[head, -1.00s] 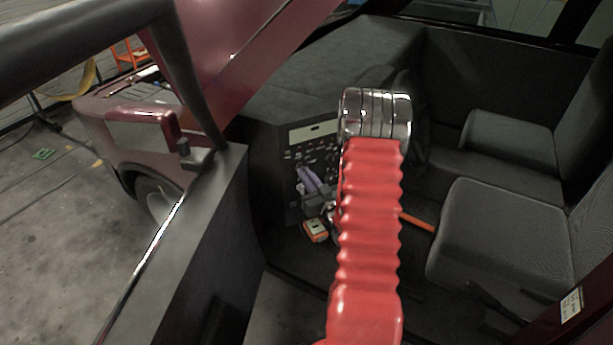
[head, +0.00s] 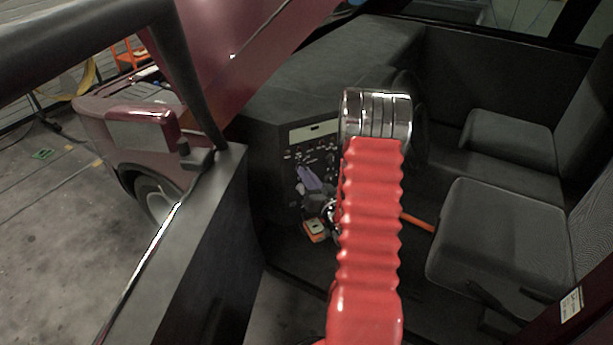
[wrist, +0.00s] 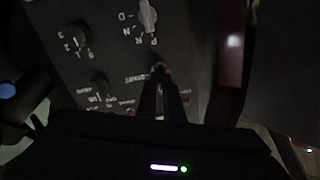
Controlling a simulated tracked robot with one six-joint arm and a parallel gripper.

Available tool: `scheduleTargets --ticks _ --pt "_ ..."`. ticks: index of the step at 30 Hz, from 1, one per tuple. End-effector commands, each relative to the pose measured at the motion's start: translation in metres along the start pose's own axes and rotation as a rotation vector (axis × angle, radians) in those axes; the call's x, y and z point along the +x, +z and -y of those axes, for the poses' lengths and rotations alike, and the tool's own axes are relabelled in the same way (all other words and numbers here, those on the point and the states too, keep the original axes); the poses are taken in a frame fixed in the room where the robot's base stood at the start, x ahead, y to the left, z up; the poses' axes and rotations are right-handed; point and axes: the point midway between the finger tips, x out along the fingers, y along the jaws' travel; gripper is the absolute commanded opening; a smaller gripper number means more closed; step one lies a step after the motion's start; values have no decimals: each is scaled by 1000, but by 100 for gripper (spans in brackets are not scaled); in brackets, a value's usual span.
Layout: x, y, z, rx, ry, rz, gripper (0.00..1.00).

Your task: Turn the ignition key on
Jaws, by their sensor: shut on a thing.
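In the wrist view, a small key-like piece (wrist: 160,68) sits at the dash panel beside the "START" lettering. My gripper (wrist: 161,80) has its two dark fingers closed together at it, pointing at the panel. The fingers hide most of the piece, so its turn angle cannot be read. In the head view, the dash panel (head: 314,142) stands behind my red arm, which hides the area around the fingertips.
A selector knob marked D, N, R, P (wrist: 147,15) sits just above the fingers. A numbered knob (wrist: 82,32) and a lower knob (wrist: 100,84) are to the left. Seats (head: 505,235) stand at right; the open door (head: 190,250) is at left.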

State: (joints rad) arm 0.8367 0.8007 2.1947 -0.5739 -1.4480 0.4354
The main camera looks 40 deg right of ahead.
Motion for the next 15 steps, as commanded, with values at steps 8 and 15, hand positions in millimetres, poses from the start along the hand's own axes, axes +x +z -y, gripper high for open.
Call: scheduleTargets --ticks 8,15 --pt "0 0 -2 230 3 0 0" --pt "0 0 -3 369 3 0 0"
